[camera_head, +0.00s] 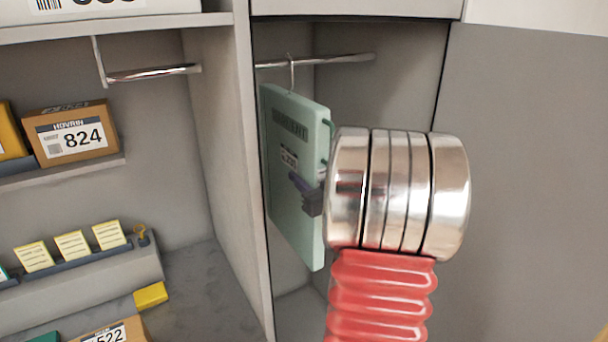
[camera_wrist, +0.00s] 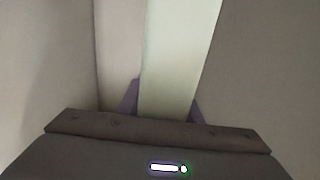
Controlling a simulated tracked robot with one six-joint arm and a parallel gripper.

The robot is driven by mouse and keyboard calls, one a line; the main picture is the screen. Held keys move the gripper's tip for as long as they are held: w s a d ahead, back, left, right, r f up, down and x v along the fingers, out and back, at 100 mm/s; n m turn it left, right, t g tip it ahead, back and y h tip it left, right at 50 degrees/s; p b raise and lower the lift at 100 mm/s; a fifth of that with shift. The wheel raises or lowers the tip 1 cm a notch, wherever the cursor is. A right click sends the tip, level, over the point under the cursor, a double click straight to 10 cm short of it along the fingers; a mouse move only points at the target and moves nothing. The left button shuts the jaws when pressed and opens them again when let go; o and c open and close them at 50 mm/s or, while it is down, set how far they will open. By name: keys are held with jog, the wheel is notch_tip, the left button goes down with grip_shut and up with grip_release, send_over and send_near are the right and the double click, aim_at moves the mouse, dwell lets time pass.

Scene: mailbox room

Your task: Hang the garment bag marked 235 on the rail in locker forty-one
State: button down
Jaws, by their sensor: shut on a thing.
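A pale green garment bag (camera_head: 291,200) hangs upright inside the open locker in the head view. Its wire hook (camera_head: 291,72) is at the metal rail (camera_head: 340,60); whether it bears on the rail I cannot tell for certain. The bag's label is too small to read. My gripper (camera_head: 308,192) is shut on the bag's near edge, partly hidden behind my wrist. In the wrist view the bag (camera_wrist: 178,60) rises between the two purple fingers of my gripper (camera_wrist: 163,103). The locker's number is not visible.
The locker door (camera_head: 530,180) stands open at right. A divider wall (camera_head: 246,170) separates the locker from the left bay, which has a short rail (camera_head: 152,74), a box marked 824 (camera_head: 74,137), yellow cards (camera_head: 72,245) and a yellow block (camera_head: 150,296).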

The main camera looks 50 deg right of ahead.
dwell(0.3)
jog(key=c, duration=1.2)
grip_release()
jog(key=shift+f, duration=0.1)
jog(key=shift+s, duration=0.1)
jog(key=v, duration=1.3)
jog(key=shift+s, duration=0.25)
jog(key=shift+a, duration=0.15)
